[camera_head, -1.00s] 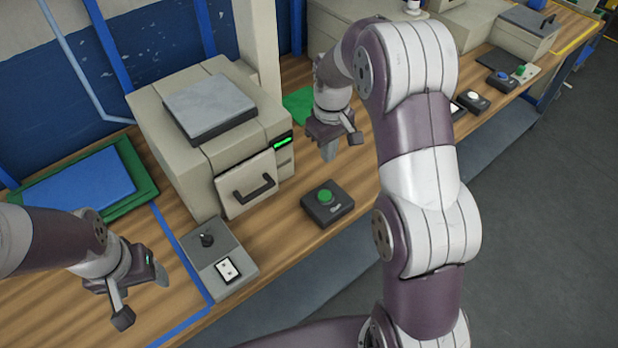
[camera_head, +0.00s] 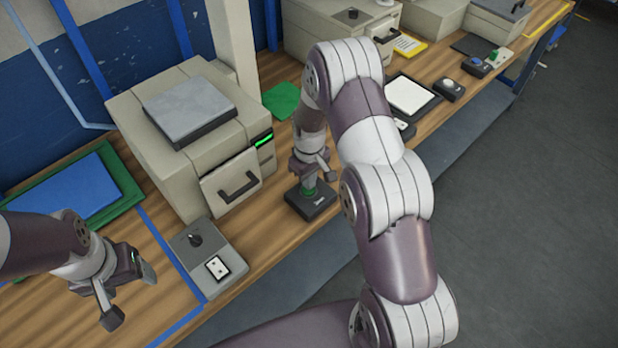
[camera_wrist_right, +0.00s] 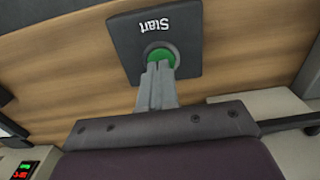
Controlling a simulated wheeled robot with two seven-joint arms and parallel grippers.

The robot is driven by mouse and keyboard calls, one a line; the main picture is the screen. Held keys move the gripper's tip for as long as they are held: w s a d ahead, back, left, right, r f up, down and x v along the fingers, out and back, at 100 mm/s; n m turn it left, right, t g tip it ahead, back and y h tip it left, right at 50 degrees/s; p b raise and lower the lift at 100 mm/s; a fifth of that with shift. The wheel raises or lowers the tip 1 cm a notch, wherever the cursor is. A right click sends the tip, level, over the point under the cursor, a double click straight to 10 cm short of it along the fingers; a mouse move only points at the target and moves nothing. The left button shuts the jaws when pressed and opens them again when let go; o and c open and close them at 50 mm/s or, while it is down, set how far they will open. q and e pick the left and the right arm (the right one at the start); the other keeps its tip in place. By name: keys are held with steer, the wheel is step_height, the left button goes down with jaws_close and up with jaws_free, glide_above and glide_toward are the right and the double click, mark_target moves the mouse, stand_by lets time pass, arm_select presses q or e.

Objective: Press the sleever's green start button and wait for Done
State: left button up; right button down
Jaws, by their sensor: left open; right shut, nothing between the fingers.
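The green start button (camera_head: 309,190) sits on a dark box (camera_head: 311,203) on the bench. In the right wrist view the box reads "Start", and the green button (camera_wrist_right: 160,56) shows around my shut fingertips. My right gripper (camera_head: 309,180) is shut and empty, pointing down with its tips at the button; whether the button is pressed in cannot be told. The sleever (camera_head: 190,135) is a beige machine with a handled front door and a small green-lit display (camera_head: 264,138), whose text is too small to read. My left gripper (camera_head: 130,290) is open and empty above the bench at the left.
A grey switch box (camera_head: 207,262) stands in front of the sleever. A blue sheet on a green mat (camera_head: 125,186) lies to its left. Other machines and small button boxes (camera_head: 449,90) line the bench further right. My right arm covers part of the bench.

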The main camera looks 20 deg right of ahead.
steer(key=shift+f, duration=0.6)
steer(key=shift+f, duration=0.1)
